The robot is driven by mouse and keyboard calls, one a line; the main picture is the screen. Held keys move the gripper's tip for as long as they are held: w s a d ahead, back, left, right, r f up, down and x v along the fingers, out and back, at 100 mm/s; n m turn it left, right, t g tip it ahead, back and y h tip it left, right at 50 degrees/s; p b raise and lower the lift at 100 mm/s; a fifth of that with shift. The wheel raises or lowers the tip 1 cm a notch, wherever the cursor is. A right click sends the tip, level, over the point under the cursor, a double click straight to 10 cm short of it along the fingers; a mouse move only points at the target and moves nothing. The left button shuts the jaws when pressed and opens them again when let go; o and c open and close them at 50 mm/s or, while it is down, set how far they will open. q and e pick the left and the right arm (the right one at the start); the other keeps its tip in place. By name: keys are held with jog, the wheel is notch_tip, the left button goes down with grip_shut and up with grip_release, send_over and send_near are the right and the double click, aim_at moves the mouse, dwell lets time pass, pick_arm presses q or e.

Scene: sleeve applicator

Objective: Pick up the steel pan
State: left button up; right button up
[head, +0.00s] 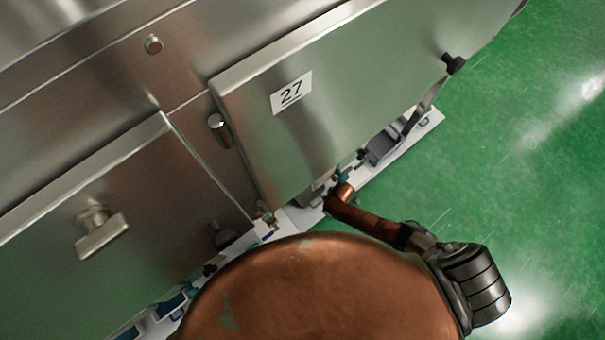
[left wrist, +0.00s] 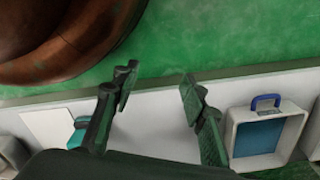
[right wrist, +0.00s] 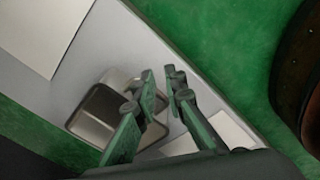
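The steel pan (right wrist: 88,112), a grey rectangular container with rounded corners, sits on the light bench top in the right wrist view. My right gripper (right wrist: 161,84) is in front of it, and its fingers hide part of the pan. The fingers are apart by a narrow gap. I cannot tell whether they touch the pan's rim. My left gripper (left wrist: 157,88) is open and empty over the white bench edge.
A steel cabinet door marked 27 (head: 340,90) blocks much of the head view. A white case with a blue handle (left wrist: 240,138) stands right of my left gripper. A teal item (left wrist: 78,132) lies to its left. The green floor (head: 520,150) is clear at right.

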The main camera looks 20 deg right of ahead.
aim_at(315, 198)
jog(key=w+a+n+b, duration=0.1)
jog(key=w+n+b, duration=0.1)
jog(key=w+a+f+n+b, duration=0.1)
jog(key=w+a+n+b, duration=0.1)
jog(key=w+a+f+n+g+b, duration=0.1)
jog(key=w+n+b, duration=0.1)
jog(key=shift+w+a+f+h, duration=0.15)
jog(key=shift+w+a+h, duration=0.1)
jog(key=shift+w+h, duration=0.1)
pick_arm(q)
jog(key=w+d+r+b, duration=0.1)
jog(key=w+d+r, duration=0.15)
jog(key=r, duration=1.15)
pick_arm(e)
jog(key=shift+a+f, duration=0.2)
jog(key=shift+f, duration=0.7)
notch_tip(315, 198, down, 3)
jog(key=shift+a+b, duration=0.15)
jog(key=shift+b, duration=0.9)
jog(key=shift+f, duration=0.15)
pick_arm(q)
jog(key=shift+t+h, duration=0.6)
jog(key=shift+t, duration=0.1)
jog(key=w+f, duration=0.1)
jog(key=w+d+f, duration=0.1)
jog(key=w, duration=0.1)
jog(key=w+d+f, duration=0.1)
jog(key=shift+w+f, duration=0.1)
jog(key=shift+w, duration=0.1)
